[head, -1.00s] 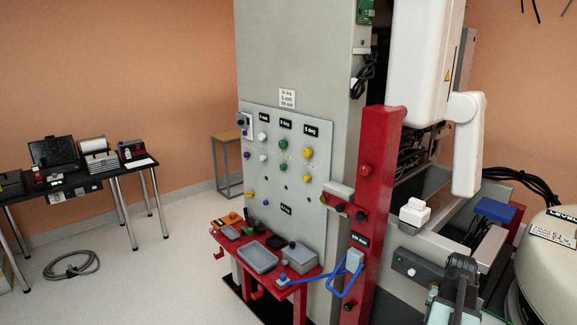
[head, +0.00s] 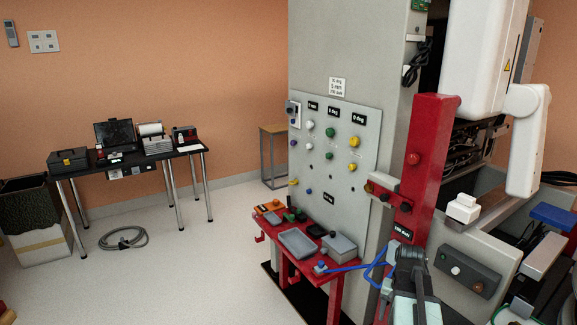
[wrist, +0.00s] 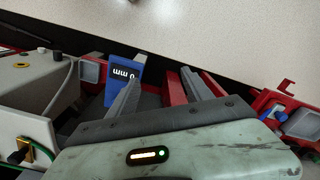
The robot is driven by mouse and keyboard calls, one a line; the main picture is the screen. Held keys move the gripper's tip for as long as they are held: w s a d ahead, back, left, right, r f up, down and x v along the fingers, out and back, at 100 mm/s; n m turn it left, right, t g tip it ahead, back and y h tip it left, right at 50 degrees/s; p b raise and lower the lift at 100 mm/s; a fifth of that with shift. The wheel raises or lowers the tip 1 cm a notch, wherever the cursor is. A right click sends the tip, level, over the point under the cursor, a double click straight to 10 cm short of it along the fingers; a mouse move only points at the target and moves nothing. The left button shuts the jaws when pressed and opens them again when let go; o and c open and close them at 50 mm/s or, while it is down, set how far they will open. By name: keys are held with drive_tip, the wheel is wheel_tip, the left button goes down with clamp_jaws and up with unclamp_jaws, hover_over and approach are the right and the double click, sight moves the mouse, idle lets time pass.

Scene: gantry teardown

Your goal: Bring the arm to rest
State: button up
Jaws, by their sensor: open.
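My arm (head: 411,282) shows at the bottom of the head view, in front of the red post and to the right of the red shelf. My gripper's fingertips are hard to make out there. In the wrist view my gripper (wrist: 158,88) shows two grey fingers spread apart with nothing between them. Its grey-green body fills the bottom of that view. A blue block marked mm (wrist: 124,78) lies beyond the left finger; I cannot tell whether they touch.
The red shelf (head: 318,272) holds grey trays, with a blue looped handle (head: 374,268) at its right end. The red post (head: 418,180) and a grey control box (head: 468,271) are close to my arm. Open floor (head: 190,270) lies left, with a coiled cable (head: 123,238).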

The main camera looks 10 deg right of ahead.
drive_tip(key=w+a+f+n+b, duration=0.1)
drive_tip(key=a+f+n+b, duration=0.15)
drive_tip(key=a, duration=0.85)
drive_tip(key=w+a+f+n+b, duration=0.1)
drive_tip(key=a+n, duration=0.2)
drive_tip(key=a, duration=0.7)
drive_tip(key=w+a+f+n+b, duration=0.1)
drive_tip(key=a+f+n, duration=0.15)
drive_tip(key=a, duration=0.85)
wheel_tip(320, 180, up, 13)
drive_tip(key=p, duration=1.2)
drive_tip(key=shift+w+d, duration=0.25)
drive_tip(key=shift+w, duration=0.1)
drive_tip(key=shift+f, duration=0.15)
